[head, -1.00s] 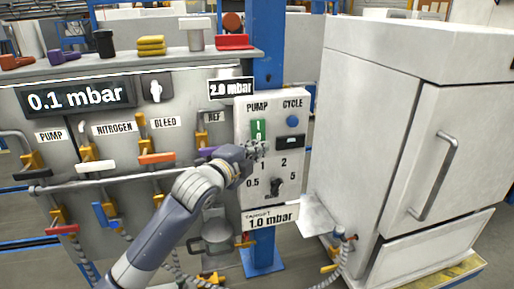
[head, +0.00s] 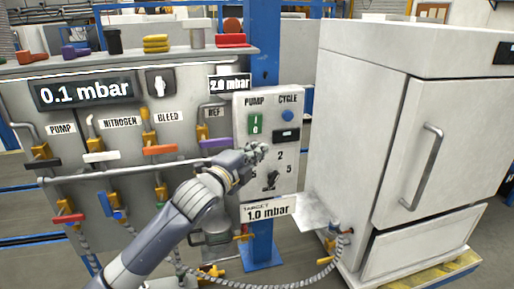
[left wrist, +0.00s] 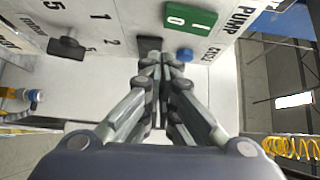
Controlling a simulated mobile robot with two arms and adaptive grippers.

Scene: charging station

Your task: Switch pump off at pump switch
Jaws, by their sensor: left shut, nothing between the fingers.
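The pump switch is a green rocker marked I and 0 (head: 254,124) under the PUMP label on a light upright control panel (head: 240,185). It also shows in the left wrist view (left wrist: 189,18). I cannot tell for sure which side is pressed in. My left gripper (head: 262,150) is shut and empty, in front of the panel just below the switch. In the left wrist view its fingertips (left wrist: 160,58) lie near the small black display and the blue button, apart from the green rocker; contact with the panel cannot be told. My right gripper is not in view.
The blue CYCLE button (head: 288,116) is right of the switch, with a black display (head: 286,135) below it. A selector knob (head: 270,180) sits lower. Pipes and valves with coloured handles fill the left. A white cabinet (head: 360,130) stands at the right.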

